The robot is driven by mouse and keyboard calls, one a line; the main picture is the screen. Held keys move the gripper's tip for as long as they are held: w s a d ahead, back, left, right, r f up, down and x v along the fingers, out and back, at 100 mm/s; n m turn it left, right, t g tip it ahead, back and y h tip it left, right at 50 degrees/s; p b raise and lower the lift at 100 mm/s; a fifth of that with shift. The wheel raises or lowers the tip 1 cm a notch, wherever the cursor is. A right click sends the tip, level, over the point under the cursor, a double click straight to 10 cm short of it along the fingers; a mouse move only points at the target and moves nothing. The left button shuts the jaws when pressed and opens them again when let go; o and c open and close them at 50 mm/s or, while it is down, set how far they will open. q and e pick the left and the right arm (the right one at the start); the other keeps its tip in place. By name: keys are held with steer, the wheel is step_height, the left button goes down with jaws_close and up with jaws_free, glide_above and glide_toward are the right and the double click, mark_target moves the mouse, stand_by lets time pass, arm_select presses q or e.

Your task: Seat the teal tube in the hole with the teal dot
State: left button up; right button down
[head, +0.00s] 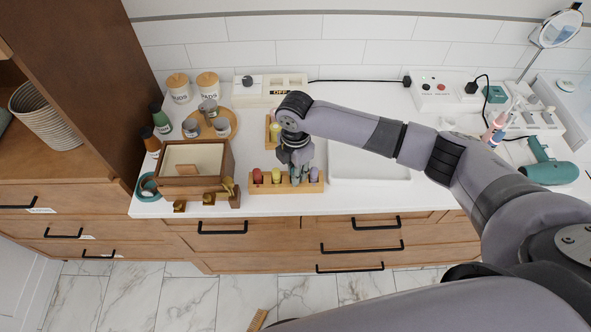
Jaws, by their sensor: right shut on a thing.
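My right gripper (296,167) points down over the wooden rack (287,188) near the counter's front edge. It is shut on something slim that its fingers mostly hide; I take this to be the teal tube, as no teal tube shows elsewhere. Whether its lower end is inside a hole or above the rack cannot be told. The teal dot cannot be made out. My left gripper is not in view.
A second small wooden rack (268,134) with a yellow tube (274,127) stands just behind the gripper. A wooden box (203,181) is to the left, with jars on a round tray (232,124) behind it. A white basin (370,170) lies right, under my arm.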

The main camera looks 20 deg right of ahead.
steer(key=c, duration=1.5)
jaws_free()
step_height(320, 180, up, 11)
steer(key=b, duration=0.3)
steer(key=shift+r, duration=0.6)
